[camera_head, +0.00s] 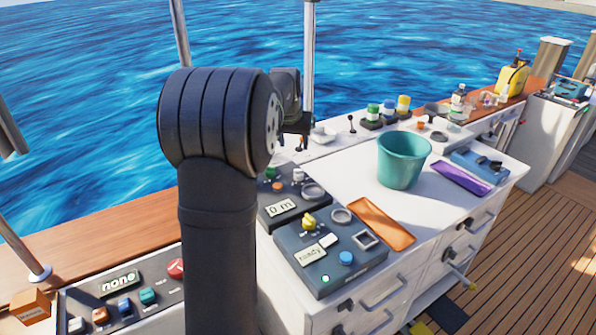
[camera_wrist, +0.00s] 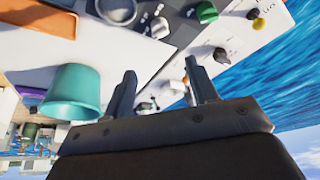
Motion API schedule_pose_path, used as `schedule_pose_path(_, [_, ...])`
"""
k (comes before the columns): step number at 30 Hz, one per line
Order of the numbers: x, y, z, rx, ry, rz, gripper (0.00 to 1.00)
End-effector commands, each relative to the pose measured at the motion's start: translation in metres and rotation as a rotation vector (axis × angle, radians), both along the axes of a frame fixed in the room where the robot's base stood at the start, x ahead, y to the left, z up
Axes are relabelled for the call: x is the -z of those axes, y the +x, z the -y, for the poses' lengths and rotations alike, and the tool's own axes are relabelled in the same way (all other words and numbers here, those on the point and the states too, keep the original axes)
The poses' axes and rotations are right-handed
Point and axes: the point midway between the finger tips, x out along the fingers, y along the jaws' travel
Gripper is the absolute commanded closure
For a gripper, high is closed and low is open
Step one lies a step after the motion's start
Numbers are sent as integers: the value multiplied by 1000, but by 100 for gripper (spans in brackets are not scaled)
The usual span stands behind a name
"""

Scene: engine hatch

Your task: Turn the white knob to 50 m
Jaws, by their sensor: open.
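The white knob (camera_head: 298,175) stands on a dark panel (camera_head: 268,214) whose display (camera_head: 281,208) reads "0 m". In the wrist view the white knob (camera_wrist: 158,27) shows near the top, beside a grey ring. My gripper (camera_wrist: 160,85) is open and empty in the wrist view, its two fingers apart and pointing towards the console. It is clear of the white knob. In the head view my dark arm stands in front of the console and hides part of the panel; my gripper is mostly hidden behind the arm.
A teal bucket (camera_head: 403,160) stands on the white console top, beside an orange tray (camera_head: 381,222) and a purple one (camera_head: 461,178). A second panel (camera_head: 338,250) reading "ready", with a yellow knob (camera_head: 309,221), sits in front. Several coloured knobs and a small lever (camera_head: 351,124) line the back.

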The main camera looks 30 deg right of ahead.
Motion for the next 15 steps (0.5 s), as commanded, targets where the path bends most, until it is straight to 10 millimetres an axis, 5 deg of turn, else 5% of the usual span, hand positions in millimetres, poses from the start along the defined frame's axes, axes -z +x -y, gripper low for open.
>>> schedule_pose_path(15, [104, 30, 30, -3, 1, -5, 47])
